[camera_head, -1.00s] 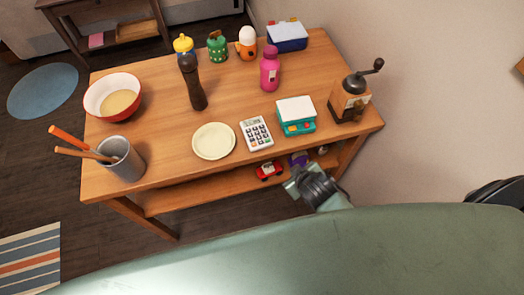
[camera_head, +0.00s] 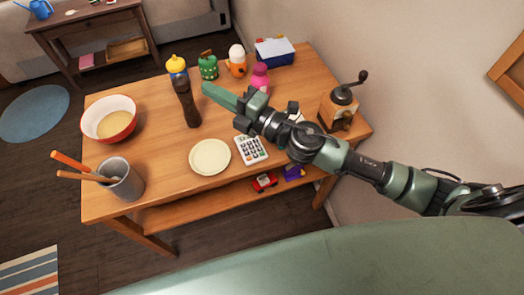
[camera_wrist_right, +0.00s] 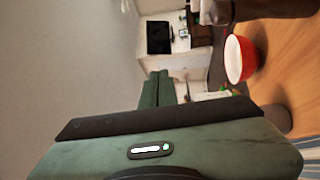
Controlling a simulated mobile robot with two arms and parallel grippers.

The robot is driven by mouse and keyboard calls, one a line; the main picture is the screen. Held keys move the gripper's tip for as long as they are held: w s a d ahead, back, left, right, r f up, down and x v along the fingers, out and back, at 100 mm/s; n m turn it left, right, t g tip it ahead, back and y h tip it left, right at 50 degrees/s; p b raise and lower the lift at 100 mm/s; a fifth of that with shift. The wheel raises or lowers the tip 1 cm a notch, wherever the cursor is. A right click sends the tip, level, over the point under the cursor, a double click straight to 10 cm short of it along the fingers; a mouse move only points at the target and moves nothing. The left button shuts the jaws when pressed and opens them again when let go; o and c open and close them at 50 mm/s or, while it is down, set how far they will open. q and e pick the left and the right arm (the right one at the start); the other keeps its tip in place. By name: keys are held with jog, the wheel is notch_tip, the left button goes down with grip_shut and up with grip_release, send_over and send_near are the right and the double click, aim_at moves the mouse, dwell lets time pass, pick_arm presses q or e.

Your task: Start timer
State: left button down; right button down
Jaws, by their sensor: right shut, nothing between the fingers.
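Three small kitchen figures that may be timers stand at the back of the wooden table: a yellow-topped one with a blue base (camera_head: 176,66), a green one (camera_head: 208,67) and a white egg shape in an orange holder (camera_head: 237,61). My right gripper (camera_head: 212,93) is above the table, in front of the green figure and beside the dark pepper mill (camera_head: 187,104). Its green fingers are together and empty; they also show shut in the right wrist view (camera_wrist_right: 158,88). The gap to the figures is hard to judge. My left gripper is not in view.
A red bowl (camera_head: 124,126), utensil cup (camera_head: 122,182), plate (camera_head: 210,157) and calculator (camera_head: 251,149) are on the table (camera_head: 160,172). A pink bottle (camera_head: 260,76) and blue box (camera_head: 275,52) are behind my arm. A coffee grinder (camera_head: 339,111) stands right.

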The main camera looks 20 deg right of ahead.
jog(key=s+d+f+n+g+h, duration=0.2)
jog(key=d+f+n+g+h, duration=0.2)
jog(key=d+f+n+g, duration=0.7)
notch_tip(320, 180, down, 5)
jog(key=n, duration=0.3)
jog(key=shift+d, duration=0.4)
jog(key=shift+f, duration=0.15)
jog(key=b, duration=0.7)
send_over(265, 154)
notch_tip(265, 154, down, 8)
jog(key=shift+d+r, duration=0.1)
jog(key=shift+r, duration=0.05)
jog(key=shift+f, duration=0.4)
jog(key=shift+f+b, duration=0.4)
jog(key=shift+b, duration=0.05)
